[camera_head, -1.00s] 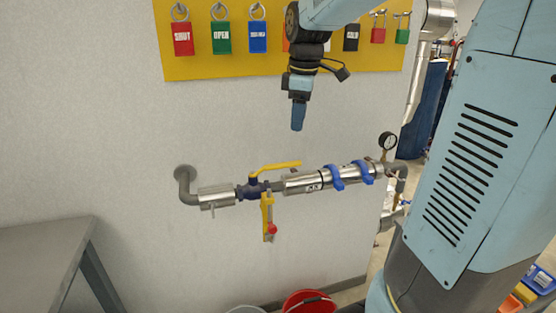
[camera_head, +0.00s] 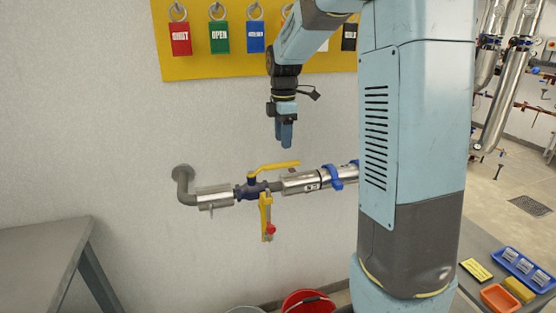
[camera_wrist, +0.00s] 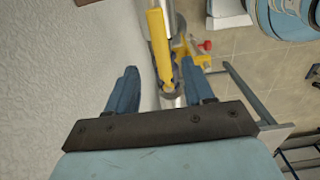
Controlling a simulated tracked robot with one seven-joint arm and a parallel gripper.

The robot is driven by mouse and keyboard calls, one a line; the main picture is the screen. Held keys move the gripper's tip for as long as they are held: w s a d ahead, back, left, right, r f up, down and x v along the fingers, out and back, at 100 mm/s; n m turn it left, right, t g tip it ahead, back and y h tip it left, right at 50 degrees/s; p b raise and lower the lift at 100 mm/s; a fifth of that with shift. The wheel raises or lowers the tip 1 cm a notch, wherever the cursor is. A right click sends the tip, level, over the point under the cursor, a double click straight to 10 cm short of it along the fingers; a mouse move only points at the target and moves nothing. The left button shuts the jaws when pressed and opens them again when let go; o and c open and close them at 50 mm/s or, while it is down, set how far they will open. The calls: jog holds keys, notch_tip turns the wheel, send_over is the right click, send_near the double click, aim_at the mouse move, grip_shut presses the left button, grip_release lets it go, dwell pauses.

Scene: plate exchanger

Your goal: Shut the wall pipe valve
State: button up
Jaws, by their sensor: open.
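The wall pipe valve (camera_head: 251,189) has a dark blue body on a pipe that comes out of the wall. Its yellow lever handle (camera_head: 275,167) runs roughly along the pipe to the right of the body. My gripper (camera_head: 285,145) points down, above the lever and apart from it in the head view. In the wrist view my gripper (camera_wrist: 158,90) is open, its two blue fingers spread. The yellow handle (camera_wrist: 160,42) shows between and beyond the fingers, with the pipe behind. A yellow tag-like piece with a red knob (camera_head: 267,218) hangs below the valve.
A grey table (camera_head: 40,250) stands at the left, a red bucket (camera_head: 307,302) on the floor below. Trays and boxes (camera_head: 510,275) lie at the right. The wall left of the valve is clear.

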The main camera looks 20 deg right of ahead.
aim_at(283, 162)
notch_tip(283, 162, down, 8)
jog(key=shift+r, duration=0.2)
jog(key=shift+c, duration=0.2)
grip_shut()
dwell(0.4)
